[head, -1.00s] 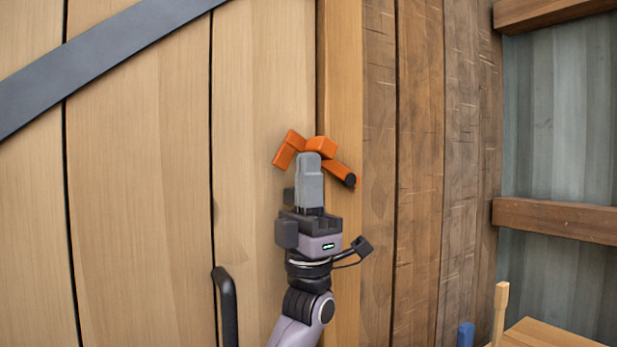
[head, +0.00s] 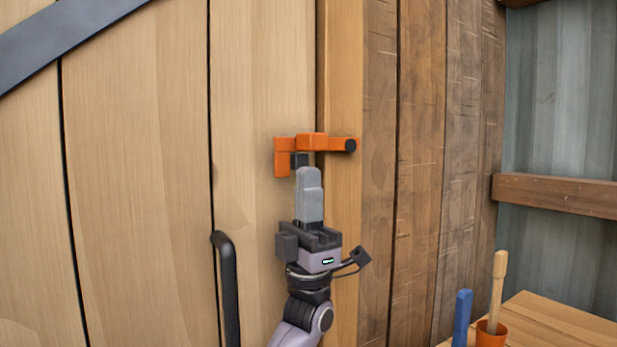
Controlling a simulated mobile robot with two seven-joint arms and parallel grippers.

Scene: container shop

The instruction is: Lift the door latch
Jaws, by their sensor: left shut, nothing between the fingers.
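The orange door latch (head: 312,141) lies level across the seam between the light wooden door (head: 150,180) and its frame. A dark round pivot (head: 350,145) is at its right end, and a short orange handle (head: 282,165) hangs down at its left end. A small dark bracket (head: 299,160) shows just under the bar. My left gripper (head: 309,174) points up below the latch, shut and empty. Its grey fingertips are a little under the bar in the picture; I see no contact with it. My right gripper is not in view.
A black door handle (head: 227,285) stands at the lower left of my gripper. A dark metal brace (head: 60,40) crosses the door. At lower right, a wooden table (head: 555,325) holds an orange pot (head: 491,334) with a wooden-handled tool, beside a blue object (head: 462,318).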

